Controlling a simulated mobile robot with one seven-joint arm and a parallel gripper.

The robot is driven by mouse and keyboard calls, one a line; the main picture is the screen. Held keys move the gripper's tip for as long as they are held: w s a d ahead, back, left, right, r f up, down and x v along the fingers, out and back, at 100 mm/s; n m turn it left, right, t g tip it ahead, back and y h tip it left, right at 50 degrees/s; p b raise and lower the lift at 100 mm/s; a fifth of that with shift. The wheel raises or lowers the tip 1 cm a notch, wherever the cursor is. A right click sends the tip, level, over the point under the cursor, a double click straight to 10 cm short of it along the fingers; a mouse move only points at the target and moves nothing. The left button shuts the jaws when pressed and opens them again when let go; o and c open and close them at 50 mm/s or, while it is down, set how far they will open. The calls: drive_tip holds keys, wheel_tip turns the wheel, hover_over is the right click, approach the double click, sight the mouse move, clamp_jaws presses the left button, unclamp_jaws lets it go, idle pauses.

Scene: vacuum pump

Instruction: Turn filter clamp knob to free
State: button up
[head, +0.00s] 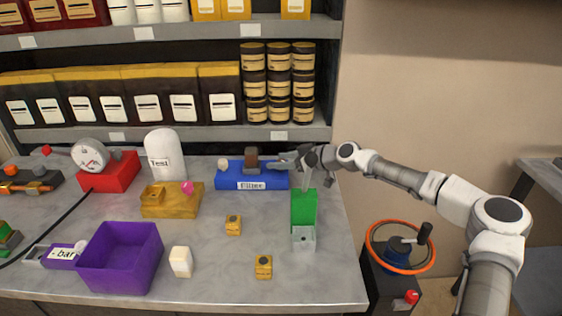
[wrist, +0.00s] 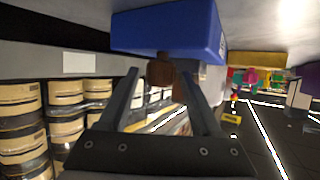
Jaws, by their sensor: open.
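The blue filter unit (head: 222,180), labelled "Filter", sits at the back of the grey bench in the head view. A brown block-like part (head: 251,154) stands upright on it, and a pale round knob (head: 223,164) is at its left end. I cannot tell which of these is the clamp knob. My gripper (head: 278,164) reaches in from the right, just right of the brown part. In the wrist view, the blue unit (wrist: 170,28) appears overhead. The brown part (wrist: 160,70) shows between the open fingertips of my gripper (wrist: 159,77); contact is unclear.
A shelf with jars (head: 278,83) stands close behind the bench. A green container (head: 304,210) is below my arm. A yellow block (head: 170,205) with a pink knob is in front-left of the filter. A purple bin (head: 120,256) is at front left.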

drive_tip(key=shift+c, duration=0.2)
clamp_jaws()
idle(0.3)
drive_tip(key=shift+s+a+f+m+t+h+b, duration=0.1)
drive_tip(key=shift+a+m+t+h+b, duration=0.1)
drive_tip(key=shift+m+t+h, duration=0.65)
drive_tip(key=shift+a+m+t+h+b, duration=0.1)
drive_tip(key=shift+m+t+h+b, duration=0.05)
drive_tip(key=shift+m+t+h, duration=0.65)
drive_tip(key=shift+d+m, duration=0.1)
drive_tip(key=shift+m, duration=0.35)
drive_tip(key=shift+d+t+h, duration=0.1)
drive_tip(key=shift+t+h, duration=0.15)
drive_tip(key=shift+h, duration=0.1)
